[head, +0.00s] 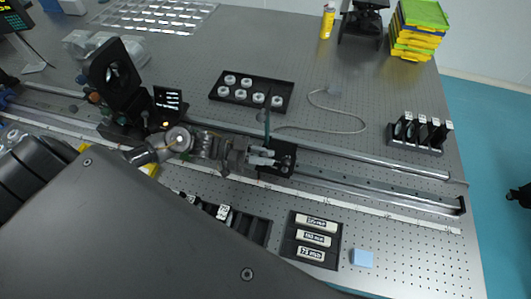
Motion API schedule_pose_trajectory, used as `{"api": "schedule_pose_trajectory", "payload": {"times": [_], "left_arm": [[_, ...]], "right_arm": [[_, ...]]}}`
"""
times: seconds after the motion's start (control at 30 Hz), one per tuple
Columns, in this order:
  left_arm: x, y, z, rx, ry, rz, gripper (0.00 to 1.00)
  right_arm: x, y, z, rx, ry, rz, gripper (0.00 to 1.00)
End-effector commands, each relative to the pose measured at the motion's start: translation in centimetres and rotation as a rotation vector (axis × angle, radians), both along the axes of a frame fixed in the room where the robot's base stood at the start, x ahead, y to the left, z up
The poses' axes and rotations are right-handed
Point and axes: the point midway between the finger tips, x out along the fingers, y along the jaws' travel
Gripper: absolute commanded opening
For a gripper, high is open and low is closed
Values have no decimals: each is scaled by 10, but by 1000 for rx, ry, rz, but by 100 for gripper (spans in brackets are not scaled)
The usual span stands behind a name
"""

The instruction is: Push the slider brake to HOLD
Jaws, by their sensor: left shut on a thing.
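The black slider (284,168) sits on the long metal rail, right of the picture's middle. A thin dark greenish upright plate (267,112) stands at its left side. My left gripper (263,157) reaches in from the left along the rail. Its fingertips are at the slider's left side and are shut on a small part there. The brake and its HOLD mark are too small and too covered by the fingers to tell apart. My right gripper is not in view.
The rail (375,192) runs on to the right, clear of other mounts. A black tray with white rings (252,91) lies behind. A labelled tray (311,240) and a blue block (362,258) lie in front. A lens rack (418,134) stands right. A cable (345,131) lies behind the rail.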

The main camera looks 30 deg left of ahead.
Motion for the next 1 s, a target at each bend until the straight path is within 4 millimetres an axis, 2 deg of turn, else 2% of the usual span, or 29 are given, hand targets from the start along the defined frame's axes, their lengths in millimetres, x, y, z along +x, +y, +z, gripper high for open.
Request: {"api": "schedule_pose_trajectory", "payload": {"times": [0.3, 0.9, 0.93, 1.0], "left_arm": [[-7, -2, -4, 34, -131, -1, 2], [-9, -2, -5, 42, -162, -1, 2], [-9, -2, -5, 42, -162, -1, 29], [-9, -2, -5, 42, -162, -1, 32]], "right_arm": [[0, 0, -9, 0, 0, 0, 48], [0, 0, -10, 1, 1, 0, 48], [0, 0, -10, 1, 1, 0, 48], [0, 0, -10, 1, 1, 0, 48]]}}
